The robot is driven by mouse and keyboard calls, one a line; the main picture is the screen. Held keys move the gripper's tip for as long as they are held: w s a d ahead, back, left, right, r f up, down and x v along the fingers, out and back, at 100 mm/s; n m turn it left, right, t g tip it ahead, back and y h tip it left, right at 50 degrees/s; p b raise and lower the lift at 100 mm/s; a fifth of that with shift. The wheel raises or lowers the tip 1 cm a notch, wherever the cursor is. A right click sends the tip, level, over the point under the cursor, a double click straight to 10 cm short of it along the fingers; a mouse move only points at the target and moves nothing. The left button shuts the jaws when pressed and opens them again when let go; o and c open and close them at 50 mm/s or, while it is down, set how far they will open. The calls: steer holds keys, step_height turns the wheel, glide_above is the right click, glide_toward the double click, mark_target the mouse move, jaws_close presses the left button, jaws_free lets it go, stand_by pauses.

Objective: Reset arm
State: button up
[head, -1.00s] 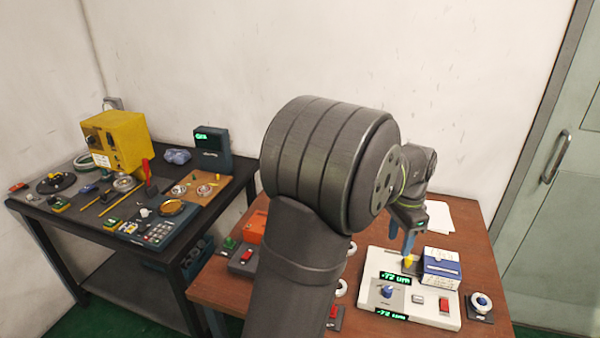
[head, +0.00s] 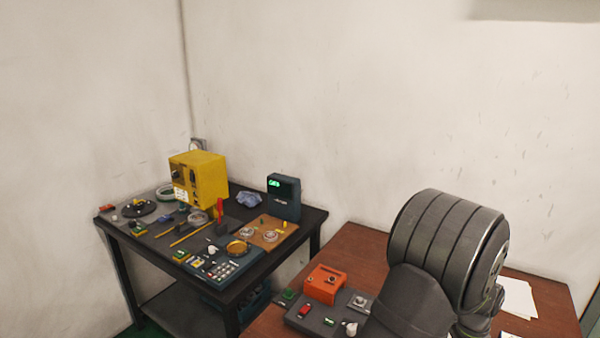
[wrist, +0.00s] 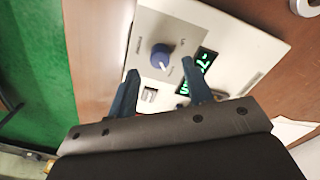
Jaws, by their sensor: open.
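My gripper (wrist: 160,92) shows in the wrist view with its two blue-grey fingers spread apart and nothing between them. Beyond the fingers is a white instrument panel (wrist: 225,40) with a dark blue knob (wrist: 162,57), a green-lit display (wrist: 197,72) and a small pale switch (wrist: 150,95). I cannot tell the exact gap between fingertips and panel. In the head view my arm (head: 440,240) stands over the brown table (head: 365,242), and the gripper itself is out of sight.
A dark bench (head: 315,214) on the left holds a yellow box instrument (head: 205,180), a dark display unit (head: 284,198) and several small parts. An orange box (head: 325,284) sits on the brown table left of my arm. White paper (head: 518,298) lies at the right. Green floor (wrist: 35,50) shows beside the table.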

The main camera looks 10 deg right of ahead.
steer(key=shift+s+f, duration=0.1)
steer(key=shift+f, duration=1.6)
